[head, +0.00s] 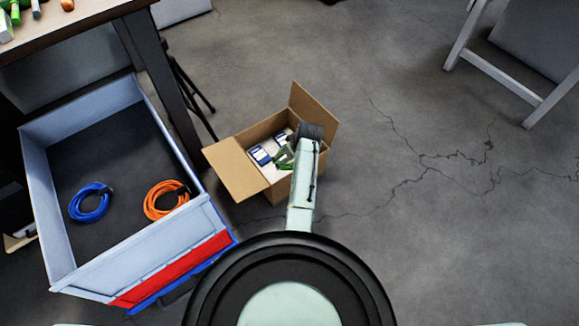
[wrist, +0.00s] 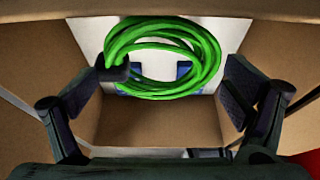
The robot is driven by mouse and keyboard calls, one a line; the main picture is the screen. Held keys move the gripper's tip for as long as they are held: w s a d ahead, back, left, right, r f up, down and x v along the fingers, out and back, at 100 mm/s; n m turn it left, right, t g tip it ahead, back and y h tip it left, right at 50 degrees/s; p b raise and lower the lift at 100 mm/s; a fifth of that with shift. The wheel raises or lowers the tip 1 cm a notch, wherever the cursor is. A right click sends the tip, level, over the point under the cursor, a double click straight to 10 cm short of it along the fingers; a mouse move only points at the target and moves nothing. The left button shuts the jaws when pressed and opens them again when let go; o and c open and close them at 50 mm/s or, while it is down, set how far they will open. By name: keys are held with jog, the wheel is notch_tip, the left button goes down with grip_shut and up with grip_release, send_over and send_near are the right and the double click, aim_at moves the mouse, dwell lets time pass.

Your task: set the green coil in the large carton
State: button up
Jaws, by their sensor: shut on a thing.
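The green coil (wrist: 207,62) is a loop of bright green cable, seen between my gripper's two fingers in the wrist view. My gripper (wrist: 174,74) is shut on it, with the left finger overlapping the coil's left edge. In the head view the coil (head: 283,156) is partly hidden by my arm. The open brown carton (head: 239,174) stands on the floor with its flaps spread. My gripper and the coil are within its opening, above white items with blue labels (head: 261,155). Whether the coil touches these items I cannot tell.
A grey-blue bin (head: 140,247) with a red and blue front stands left of the carton, holding a blue coil (head: 90,202) and an orange coil (head: 165,199). A workbench (head: 75,22) is at the upper left.

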notch_tip(320, 180, down, 6)
jog(key=shift+f+b, duration=0.25)
jog(key=shift+b, duration=0.5)
jog(key=shift+f, duration=0.2)
jog(key=o, duration=0.9)
jog(key=shift+r, duration=0.15)
jog(key=p+v, duration=1)
jog(key=p, duration=0.1)
jog(key=shift+r, duration=0.4)
jog(key=shift+s+d+r+p, duration=0.3)
jog(key=shift+r+p, duration=0.25)
jog(key=shift+p, duration=0.3)
